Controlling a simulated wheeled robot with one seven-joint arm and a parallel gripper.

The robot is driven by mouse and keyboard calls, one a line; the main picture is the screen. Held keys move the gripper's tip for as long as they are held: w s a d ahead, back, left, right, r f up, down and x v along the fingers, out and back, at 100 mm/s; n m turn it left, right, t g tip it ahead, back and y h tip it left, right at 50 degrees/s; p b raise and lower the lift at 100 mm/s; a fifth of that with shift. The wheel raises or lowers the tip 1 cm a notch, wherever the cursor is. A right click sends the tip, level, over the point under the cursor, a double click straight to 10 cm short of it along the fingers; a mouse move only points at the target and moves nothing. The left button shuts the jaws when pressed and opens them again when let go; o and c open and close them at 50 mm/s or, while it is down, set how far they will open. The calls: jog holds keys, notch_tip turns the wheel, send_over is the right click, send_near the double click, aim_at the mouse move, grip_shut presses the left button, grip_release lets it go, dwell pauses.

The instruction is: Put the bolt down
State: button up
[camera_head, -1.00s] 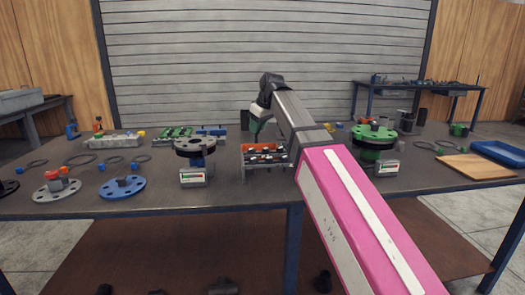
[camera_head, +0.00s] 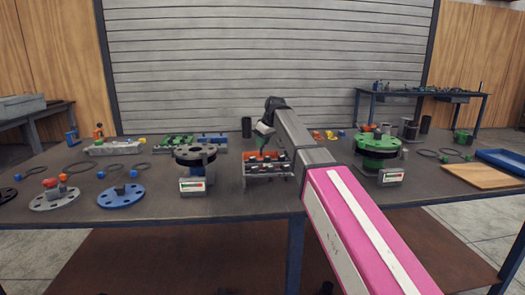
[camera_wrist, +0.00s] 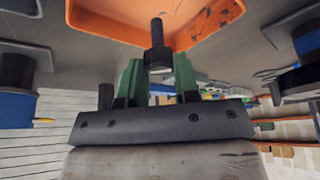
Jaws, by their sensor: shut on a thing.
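My gripper (camera_wrist: 158,72) is shut on a dark bolt (camera_wrist: 157,48), held between its two green fingers in the wrist view. The bolt's threaded end points toward an orange tray (camera_wrist: 95,22). In the head view my gripper (camera_head: 264,134) is just above the orange tray (camera_head: 280,155), which sits in a grey rack with several dark bolts around the middle of the table. The bolt in my gripper is too small to make out in the head view. I cannot tell whether it touches the tray.
A black-topped flanged pipe (camera_head: 195,156) stands left of the rack and a green-topped one (camera_head: 377,148) stands right. A blue flange disc (camera_head: 120,196) and a grey one (camera_head: 54,198) lie at the left. A wooden board (camera_head: 482,175) and a blue tray (camera_head: 508,160) are at the right.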

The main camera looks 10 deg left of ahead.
jog(key=shift+f, duration=1.9)
jog(key=shift+f, duration=0.1)
jog(key=o, duration=1)
jog(key=v, duration=1.2)
